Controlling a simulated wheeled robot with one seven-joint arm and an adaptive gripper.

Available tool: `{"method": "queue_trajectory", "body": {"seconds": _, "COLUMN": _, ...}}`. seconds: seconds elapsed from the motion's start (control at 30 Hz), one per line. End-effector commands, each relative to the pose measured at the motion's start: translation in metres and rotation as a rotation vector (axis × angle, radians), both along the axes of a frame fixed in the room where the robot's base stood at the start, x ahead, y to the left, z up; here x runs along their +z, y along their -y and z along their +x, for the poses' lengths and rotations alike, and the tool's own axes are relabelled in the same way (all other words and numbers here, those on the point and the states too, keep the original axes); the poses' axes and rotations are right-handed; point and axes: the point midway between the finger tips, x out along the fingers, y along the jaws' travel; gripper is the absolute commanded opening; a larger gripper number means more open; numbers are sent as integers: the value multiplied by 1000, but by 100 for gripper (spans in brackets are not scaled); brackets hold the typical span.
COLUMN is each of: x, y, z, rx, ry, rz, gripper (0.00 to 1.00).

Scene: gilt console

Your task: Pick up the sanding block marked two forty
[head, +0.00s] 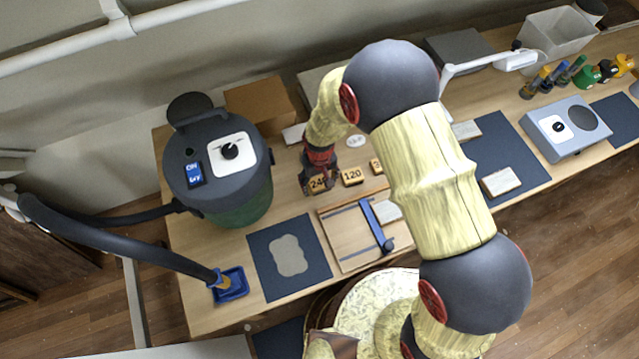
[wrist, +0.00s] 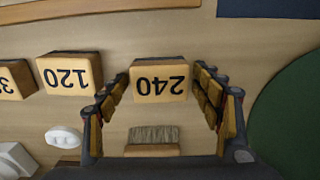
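The sanding block marked 240 (wrist: 160,88) is a tan block with a dark top edge, upside down in the wrist view. In the head view the 240 block (head: 317,185) is on the wooden table, partly covered by my gripper (head: 318,174). In the wrist view my gripper (wrist: 161,84) is open, with one finger on each side of the block and a small gap on both sides. A similar block marked 120 (head: 352,177) stands beside it and also shows in the wrist view (wrist: 70,75). A third block (wrist: 15,80) is cut off at the wrist view's left edge.
A big green and dark vacuum (head: 225,170) stands left of my gripper. A wooden frame with a blue bar (head: 350,235) lies in front of the blocks. In the wrist view a brush (wrist: 152,142) and a white oval piece (wrist: 63,137) lie near the fingers.

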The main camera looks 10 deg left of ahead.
Motion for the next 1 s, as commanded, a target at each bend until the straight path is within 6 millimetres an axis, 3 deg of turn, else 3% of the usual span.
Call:
{"method": "queue_trajectory", "body": {"seconds": 0.63, "x": 0, "y": 0, "z": 0, "rx": 0, "ry": 0, "rz": 0, "gripper": 27}}
{"method": "queue_trajectory", "body": {"seconds": 1.0, "x": 5, "y": 0, "z": 0, "rx": 0, "ry": 1, "rz": 1, "gripper": 26}}
